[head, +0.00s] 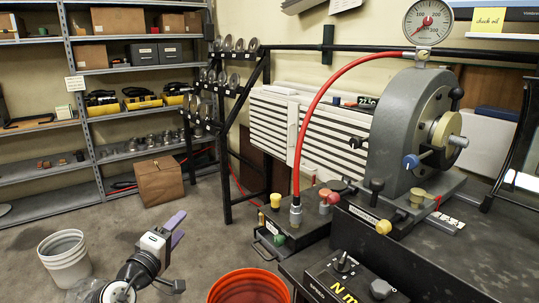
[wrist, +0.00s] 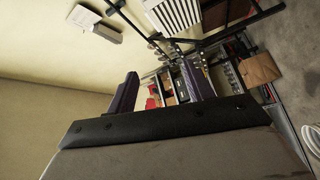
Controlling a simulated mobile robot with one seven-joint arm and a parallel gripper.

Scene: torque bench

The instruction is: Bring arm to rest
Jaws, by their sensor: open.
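My gripper (head: 176,231) is in the lower left of the head view, with two purple fingers spread apart and nothing between them. It is raised in free space, pointing up and to the right, away from the bench. In the wrist view the two purple fingers (wrist: 162,90) stand apart, with shelves and the far wall behind them. The lower part of my arm is cut off by the bottom edge of the head view.
A grey torque machine (head: 405,135) with a gauge (head: 428,22) and red hose (head: 312,110) stands on the dark bench at right. A white bucket (head: 66,262) and a red bucket (head: 248,287) flank my arm. A cardboard box (head: 158,181) sits on the floor by the shelves (head: 82,128).

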